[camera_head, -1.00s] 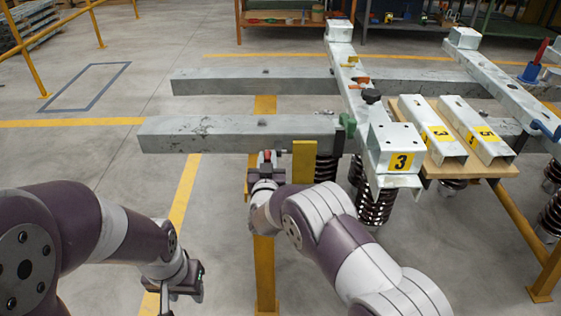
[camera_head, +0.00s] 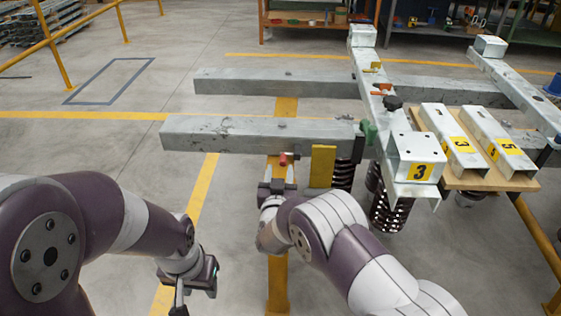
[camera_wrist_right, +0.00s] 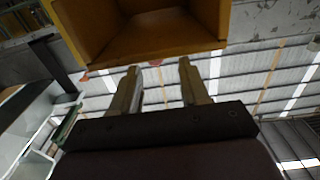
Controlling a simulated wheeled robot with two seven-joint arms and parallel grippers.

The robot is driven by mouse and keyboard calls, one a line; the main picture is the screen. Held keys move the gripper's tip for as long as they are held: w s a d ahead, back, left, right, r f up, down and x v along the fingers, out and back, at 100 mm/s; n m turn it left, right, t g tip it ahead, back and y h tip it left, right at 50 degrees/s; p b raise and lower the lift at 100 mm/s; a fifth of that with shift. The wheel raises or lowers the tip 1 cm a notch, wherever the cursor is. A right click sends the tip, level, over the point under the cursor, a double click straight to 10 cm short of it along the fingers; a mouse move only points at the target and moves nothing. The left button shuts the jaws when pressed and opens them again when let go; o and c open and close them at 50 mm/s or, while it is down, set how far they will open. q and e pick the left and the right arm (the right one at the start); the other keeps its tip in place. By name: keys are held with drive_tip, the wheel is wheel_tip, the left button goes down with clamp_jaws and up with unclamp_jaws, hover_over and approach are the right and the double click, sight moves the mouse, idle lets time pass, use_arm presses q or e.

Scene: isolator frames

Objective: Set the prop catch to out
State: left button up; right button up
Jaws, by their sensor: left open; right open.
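A small red part (camera_head: 283,159), which may be the prop catch, sticks out below the near grey beam (camera_head: 240,133), beside a yellow upright plate (camera_head: 321,166). In the right wrist view a reddish tip (camera_wrist_right: 155,62) shows just beyond the fingertips, under a hollow yellow-orange box section (camera_wrist_right: 150,35). My right gripper (camera_head: 277,184) is just below the red part, pointing up; its two fingers (camera_wrist_right: 158,78) are apart with nothing between them. Which position the catch is in cannot be told. My left gripper (camera_head: 196,284) is open and empty, low at the left, away from the beams.
A grey cross rail with a number 3 block (camera_head: 415,157) and dark coil springs (camera_head: 388,212) stands to the right. A wooden board (camera_head: 463,180) carries numbered channels. A yellow post (camera_head: 278,270) stands below my right gripper. Open floor lies left.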

drive_tip(key=s+p, duration=0.1)
drive_tip(key=s, duration=0.7)
drive_tip(key=shift+s, duration=0.2)
